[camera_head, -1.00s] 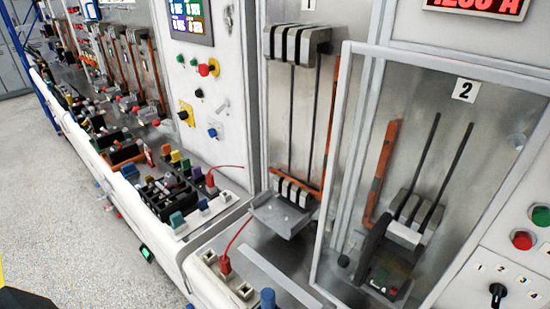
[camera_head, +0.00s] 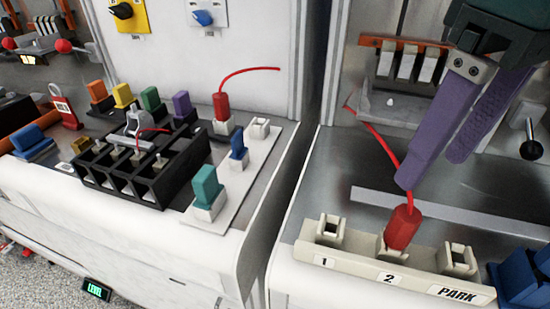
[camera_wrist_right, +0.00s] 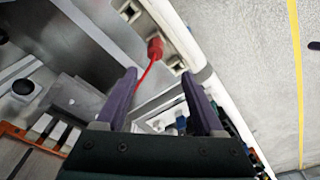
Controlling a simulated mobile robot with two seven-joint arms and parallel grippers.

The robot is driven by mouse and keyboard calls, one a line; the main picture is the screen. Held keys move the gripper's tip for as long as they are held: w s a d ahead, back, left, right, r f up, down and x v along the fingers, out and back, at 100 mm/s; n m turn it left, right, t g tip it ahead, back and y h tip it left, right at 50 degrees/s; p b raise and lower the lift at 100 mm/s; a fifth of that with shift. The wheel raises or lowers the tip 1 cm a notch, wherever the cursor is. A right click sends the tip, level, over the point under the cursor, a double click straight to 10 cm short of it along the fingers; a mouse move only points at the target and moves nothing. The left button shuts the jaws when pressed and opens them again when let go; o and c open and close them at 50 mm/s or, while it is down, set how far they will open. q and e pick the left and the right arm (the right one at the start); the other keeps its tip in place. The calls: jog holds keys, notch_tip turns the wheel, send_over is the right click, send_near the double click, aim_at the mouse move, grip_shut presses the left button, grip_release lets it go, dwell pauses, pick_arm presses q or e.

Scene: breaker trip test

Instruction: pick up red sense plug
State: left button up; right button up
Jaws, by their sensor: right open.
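A red plug (camera_head: 402,228) with a red cord stands upright in the middle socket, by label 2, of a beige holder (camera_head: 345,259). A second red plug (camera_head: 221,108) with a red cord stands in a white socket on the panel at left. My right gripper (camera_head: 430,170) has purple fingers, open and empty, above and behind the plug in the holder. In the right wrist view a red plug (camera_wrist_right: 155,48) lies just beyond the fingertips, with its cord running back between the fingers. My left gripper is not in view.
The holder's sockets by 1 (camera_head: 329,229) and PARK (camera_head: 458,258) are empty. A blue part (camera_head: 525,278) stands at the right edge. A black tray (camera_head: 142,165) and coloured plugs crowd the left panel. The metal deck behind the holder is mostly clear.

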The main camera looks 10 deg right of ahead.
aim_at(410, 214)
notch_tip(410, 214, down, 4)
jog(key=shift+w+d+r, duration=0.1)
jog(key=shift+d+r, duration=0.05)
jog(key=shift+r, duration=0.05)
jog(key=f, duration=0.4)
jog(key=f+b, duration=0.1)
jog(key=f, duration=0.1)
jog(key=shift+w+d+f, duration=0.1)
jog(key=shift+w+d, duration=0.1)
jog(key=shift+w, duration=0.15)
grip_shut()
dwell(0.4)
